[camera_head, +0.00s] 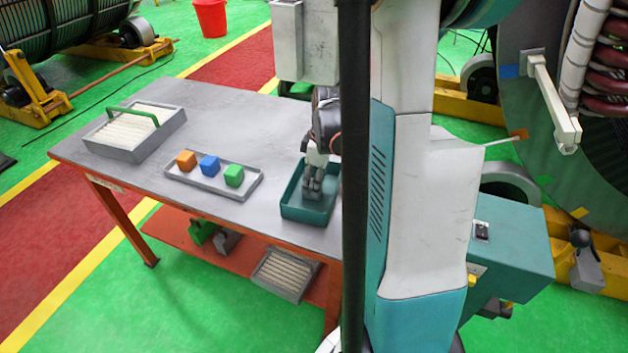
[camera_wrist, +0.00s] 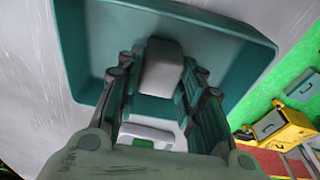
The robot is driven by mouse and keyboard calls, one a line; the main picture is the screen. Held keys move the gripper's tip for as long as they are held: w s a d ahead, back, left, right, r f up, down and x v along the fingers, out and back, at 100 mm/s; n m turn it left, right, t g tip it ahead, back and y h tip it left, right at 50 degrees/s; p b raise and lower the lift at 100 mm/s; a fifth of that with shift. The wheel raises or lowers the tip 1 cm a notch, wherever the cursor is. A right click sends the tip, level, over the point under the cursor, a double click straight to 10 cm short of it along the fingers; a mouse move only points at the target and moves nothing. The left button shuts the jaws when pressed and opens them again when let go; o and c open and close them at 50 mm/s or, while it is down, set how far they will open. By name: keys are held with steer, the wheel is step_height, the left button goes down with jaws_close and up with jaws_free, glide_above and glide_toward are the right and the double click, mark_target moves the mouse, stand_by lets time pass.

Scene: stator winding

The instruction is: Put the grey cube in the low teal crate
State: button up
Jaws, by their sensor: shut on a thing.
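The low teal crate (camera_head: 290,207) stands at the right end of the grey table, partly hidden behind a dark post. My gripper (camera_head: 313,190) points down into the crate. In the wrist view the grey cube (camera_wrist: 162,68) sits between the fingers of my gripper (camera_wrist: 158,90), and the fingers are shut on it. The teal crate (camera_wrist: 85,50) surrounds the cube in that view. Whether the cube touches the crate floor I cannot tell. In the head view the cube is hard to tell apart from the grey fingers.
A grey box with a green handle (camera_head: 135,150) stands further left. Bare tabletop lies behind the tray.

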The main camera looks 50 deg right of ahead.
steer(key=shift+f, duration=0.2)
steer(key=o, duration=1.1)
steer(key=shift+r, duration=0.1)
steer(key=r+p, duration=0.1)
steer(key=r, duration=0.3)
steer(key=s+r+p, duration=0.1)
steer(key=r+p, duration=0.1)
steer(key=r, duration=0.2)
steer(key=d+r+p, duration=0.1)
steer(key=r, duration=0.3)
steer(key=shift+s+r, duration=0.1)
steer(key=shift+s, duration=0.2)
